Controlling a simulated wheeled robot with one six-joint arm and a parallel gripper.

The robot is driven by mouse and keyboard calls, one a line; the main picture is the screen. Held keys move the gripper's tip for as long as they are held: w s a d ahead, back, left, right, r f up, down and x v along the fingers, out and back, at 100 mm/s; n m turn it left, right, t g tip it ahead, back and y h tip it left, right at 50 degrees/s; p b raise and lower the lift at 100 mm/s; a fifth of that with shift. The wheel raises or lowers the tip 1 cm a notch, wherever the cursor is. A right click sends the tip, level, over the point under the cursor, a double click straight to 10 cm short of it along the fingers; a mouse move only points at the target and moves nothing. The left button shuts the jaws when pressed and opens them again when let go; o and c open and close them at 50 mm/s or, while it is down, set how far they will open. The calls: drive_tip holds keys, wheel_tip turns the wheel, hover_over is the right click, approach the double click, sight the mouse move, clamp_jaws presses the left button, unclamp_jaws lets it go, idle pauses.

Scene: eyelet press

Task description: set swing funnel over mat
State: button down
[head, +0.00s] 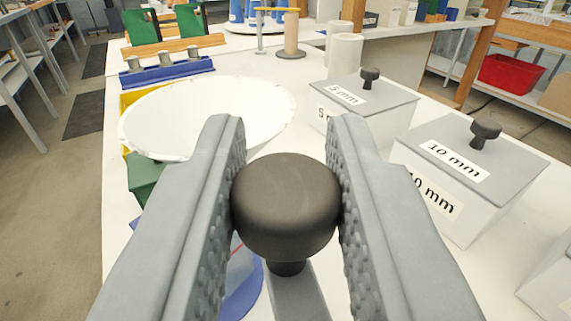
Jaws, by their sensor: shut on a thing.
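My gripper (286,190) is shut on a dark round knob (286,205), with one ribbed finger on each side of it. The knob stands on a short stem above a narrow grey bar (296,298). A wide white bowl-like funnel (205,112) is at the left, beyond my left finger, which hides part of its rim. Whether the bar joins the funnel is hidden. A blue rounded piece (243,297) shows low down beside the bar, mostly covered by my left finger. I cannot tell whether it is the mat.
Grey-lidded boxes marked 5 mm (378,101) and 10 mm (500,160) stand at the right. A blue rack (190,70), white cylinders (345,55) and a wooden post (291,35) stand farther back. Yellow (128,98) and green (145,176) parts show beside the funnel.

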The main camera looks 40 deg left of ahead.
drive_tip(key=shift+s+a+n+g+y, duration=0.1)
drive_tip(key=shift+s+n+g+y, duration=0.1)
drive_tip(key=shift+n+g+y, duration=0.65)
drive_tip(key=shift+s+a+n+g+y, duration=0.1)
drive_tip(key=shift+s+n+g+y, duration=0.1)
drive_tip(key=shift+n+g+y, duration=0.65)
drive_tip(key=shift+g, duration=0.3)
drive_tip(key=c, duration=1.2)
unclamp_jaws()
drive_tip(key=v, duration=1.7)
drive_tip(key=shift+s+d+r, duration=0.2)
drive_tip(key=shift+s+r, duration=0.05)
